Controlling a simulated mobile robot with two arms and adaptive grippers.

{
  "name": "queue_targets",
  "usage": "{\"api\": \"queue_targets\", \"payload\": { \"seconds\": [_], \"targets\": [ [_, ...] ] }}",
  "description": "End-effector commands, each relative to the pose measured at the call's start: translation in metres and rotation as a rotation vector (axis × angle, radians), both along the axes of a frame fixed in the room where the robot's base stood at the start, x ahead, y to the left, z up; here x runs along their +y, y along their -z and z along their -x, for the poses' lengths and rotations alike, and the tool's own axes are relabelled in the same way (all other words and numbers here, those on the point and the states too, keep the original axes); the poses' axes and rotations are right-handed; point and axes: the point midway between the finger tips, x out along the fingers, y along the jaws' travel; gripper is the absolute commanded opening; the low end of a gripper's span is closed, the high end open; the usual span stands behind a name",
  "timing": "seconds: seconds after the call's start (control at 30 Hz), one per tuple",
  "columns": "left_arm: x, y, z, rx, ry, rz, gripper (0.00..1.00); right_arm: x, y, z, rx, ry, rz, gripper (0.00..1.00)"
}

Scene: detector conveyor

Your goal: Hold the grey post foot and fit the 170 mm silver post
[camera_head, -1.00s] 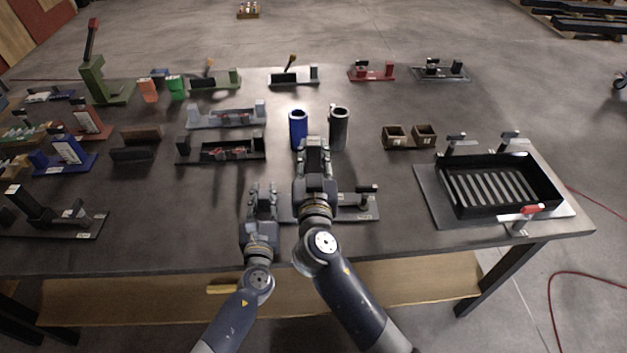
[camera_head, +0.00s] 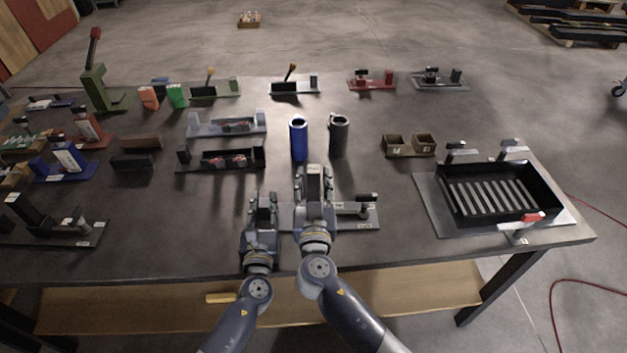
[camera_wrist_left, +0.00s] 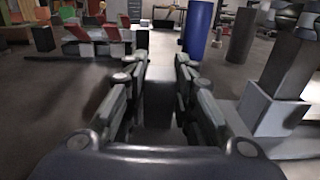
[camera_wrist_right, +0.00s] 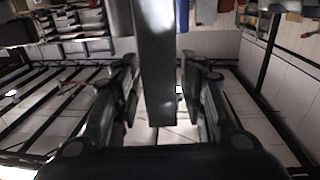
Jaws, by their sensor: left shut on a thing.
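My left gripper (camera_head: 262,205) is shut at the table's front. In the left wrist view a dark grey block (camera_wrist_left: 159,103), which I take for the post foot, sits between its fingers; most of it is hidden. My right gripper (camera_head: 314,180) is just to its right and slightly farther from me. The grey silver post (camera_wrist_right: 157,60) stands between its fingers in the right wrist view. Its label end (camera_head: 314,169) shows in the head view. The post's lower end is hidden in the head view, so I cannot tell whether it touches the foot.
A plate with a dark clamp (camera_head: 367,198) lies right of my right gripper. A blue cylinder (camera_head: 299,138) and a grey cylinder (camera_head: 339,137) stand behind.

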Motion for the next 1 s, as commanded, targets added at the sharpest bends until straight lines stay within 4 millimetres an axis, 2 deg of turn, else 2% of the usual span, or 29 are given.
{"api": "queue_targets", "payload": {
  "seconds": [0.37, 0.57, 0.8, 1.0],
  "targets": [
    [0.000, 0.000, 0.000, 0.001, 0.000, 0.000, 0.00, 0.000, -0.004, 0.000, -0.001, 0.000, 0.000, 0.44],
    [0.000, 0.001, 0.000, 0.001, 0.000, 0.000, 0.00, 0.000, -0.001, 0.032, 0.004, -0.001, -0.001, 0.44],
    [0.000, 0.001, 0.000, 0.001, 0.000, 0.000, 0.00, 0.000, -0.002, 0.085, 0.003, 0.000, 0.000, 0.44],
    [0.000, 0.000, 0.000, 0.001, 0.001, 0.000, 0.00, 0.000, -0.003, 0.112, 0.001, -0.001, 0.000, 0.44]
  ]
}}
